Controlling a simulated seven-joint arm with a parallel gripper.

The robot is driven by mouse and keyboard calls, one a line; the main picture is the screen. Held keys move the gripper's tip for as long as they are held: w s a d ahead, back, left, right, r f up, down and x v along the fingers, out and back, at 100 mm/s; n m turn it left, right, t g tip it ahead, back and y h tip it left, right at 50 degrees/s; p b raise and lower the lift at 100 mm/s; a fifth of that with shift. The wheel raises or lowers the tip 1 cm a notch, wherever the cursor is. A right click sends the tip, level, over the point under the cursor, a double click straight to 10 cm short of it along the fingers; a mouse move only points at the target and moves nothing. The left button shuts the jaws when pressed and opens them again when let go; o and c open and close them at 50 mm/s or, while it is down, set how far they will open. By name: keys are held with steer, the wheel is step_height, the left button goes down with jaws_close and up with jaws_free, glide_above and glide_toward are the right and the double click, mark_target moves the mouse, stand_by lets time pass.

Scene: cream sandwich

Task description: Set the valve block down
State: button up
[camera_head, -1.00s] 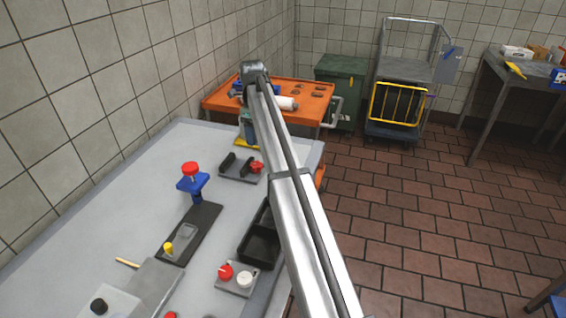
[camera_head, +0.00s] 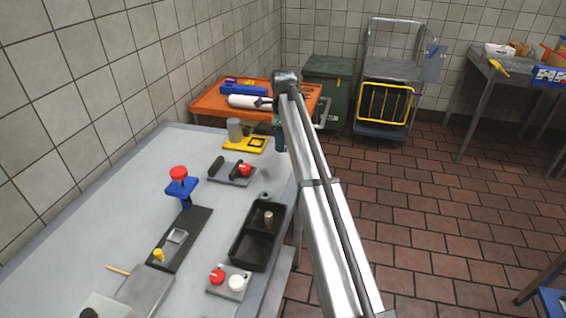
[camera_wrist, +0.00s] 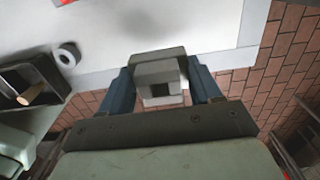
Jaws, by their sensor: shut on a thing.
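The valve block (camera_wrist: 157,72), a stepped grey block with a dark square hole, sits between the two blue fingers of my gripper (camera_wrist: 160,68) in the wrist view. The gripper is shut on it. In the wrist view the block is over the edge strip of the pale bench (camera_wrist: 110,78), with brick-red floor beyond; its height cannot be told. In the head view my gripper (camera_head: 279,140) is at the bench's far right corner, right of the yellow fixture (camera_head: 232,145). The block cannot be made out there.
A small grey ring (camera_wrist: 67,56) and a black two-part tray (camera_head: 234,247) holding a wooden peg (camera_head: 268,218) are near the bench's right edge. A grey fixture with a red knob (camera_head: 245,170) stands left of my gripper. An orange cart (camera_head: 208,104) is behind.

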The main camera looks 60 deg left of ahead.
mark_target(283, 167)
steer(key=shift+f, duration=4.2)
steer(key=shift+f, duration=0.15)
steer(key=o, duration=1.2)
step_height(283, 167, up, 12)
steer(key=shift+r, duration=0.15)
